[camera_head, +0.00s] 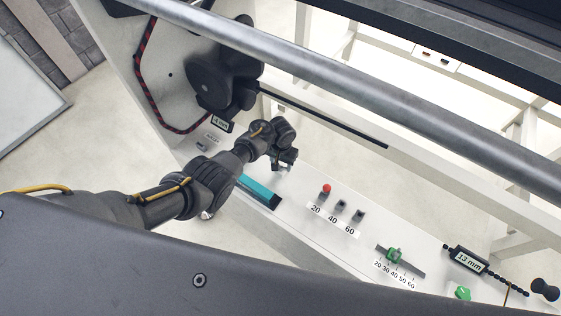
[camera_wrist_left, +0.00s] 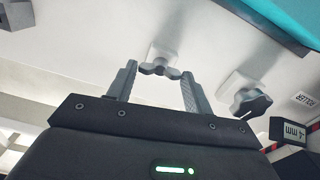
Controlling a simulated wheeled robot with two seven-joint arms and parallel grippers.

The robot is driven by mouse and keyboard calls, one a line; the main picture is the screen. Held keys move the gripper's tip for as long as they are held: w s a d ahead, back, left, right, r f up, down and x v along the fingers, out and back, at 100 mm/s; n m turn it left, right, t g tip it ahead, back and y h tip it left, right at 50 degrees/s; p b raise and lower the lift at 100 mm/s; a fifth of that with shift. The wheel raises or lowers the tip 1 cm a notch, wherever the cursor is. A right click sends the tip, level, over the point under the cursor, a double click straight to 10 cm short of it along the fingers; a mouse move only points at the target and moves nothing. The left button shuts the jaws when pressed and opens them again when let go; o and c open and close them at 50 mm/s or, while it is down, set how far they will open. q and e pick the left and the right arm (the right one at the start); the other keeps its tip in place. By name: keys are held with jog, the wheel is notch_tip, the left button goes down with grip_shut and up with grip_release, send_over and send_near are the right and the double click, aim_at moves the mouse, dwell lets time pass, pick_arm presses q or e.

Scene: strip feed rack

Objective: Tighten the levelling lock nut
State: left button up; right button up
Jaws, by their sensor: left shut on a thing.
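In the left wrist view a dark grey wing-shaped nut (camera_wrist_left: 160,69) stands out from a pale square plate on the white panel. My left gripper (camera_wrist_left: 159,72) has one fingertip at each side of the nut and is shut on its wings. In the head view my left gripper (camera_head: 284,160) reaches in from the left to the white rack face, and the nut is hidden behind it there. How tight the nut is cannot be seen. My right gripper is in neither view.
A star knob (camera_wrist_left: 250,103) sits close right of the nut, by a 4 mm tag (camera_wrist_left: 290,131). In the head view a teal block (camera_head: 260,191), a red-topped peg (camera_head: 326,190) and a green slider (camera_head: 393,255) lie nearby. A metal bar (camera_head: 330,80) crosses above.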

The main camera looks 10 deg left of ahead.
pick_arm(q)
jog(key=shift+m, duration=0.8)
jog(key=o, duration=1)
notch_tip(320, 180, up, 11)
jog(key=p, duration=0.2)
jog(key=shift+f+p, duration=0.1)
jog(key=shift+p, duration=0.25)
